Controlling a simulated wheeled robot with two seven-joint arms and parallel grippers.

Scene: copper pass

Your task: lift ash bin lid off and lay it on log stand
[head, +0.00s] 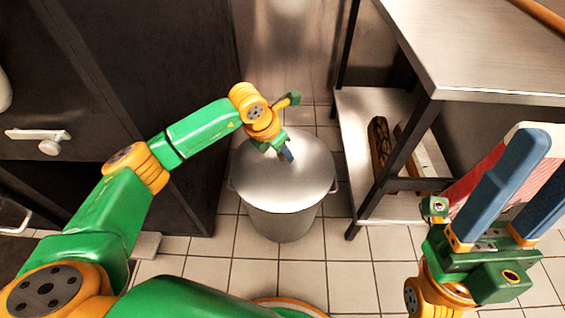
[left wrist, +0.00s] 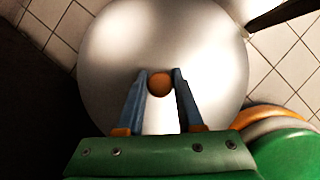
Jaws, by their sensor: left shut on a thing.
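The ash bin (head: 283,222) is a round metal bin on the tiled floor, mid-view. Its grey metal lid (head: 300,180) covers its top and looks seated. The lid fills much of the left wrist view (left wrist: 115,50), with a round brown knob (left wrist: 160,84) at its middle. My left gripper (head: 287,153) is over the lid, its blue fingers (left wrist: 160,76) closed on either side of the knob. In the head view the gripper hides the knob. The log stand (head: 440,70) is a steel-topped frame at the right. My right gripper (head: 535,175) is open, its fingers apart, at the lower right.
Logs (head: 380,148) lie on the stand's lower shelf (head: 365,108). A wooden rod (head: 540,14) lies on its top at the far right; the top's near left part is clear. A dark cabinet (head: 190,60) stands left of the bin. A red-and-white thing (head: 470,180) is behind my right gripper.

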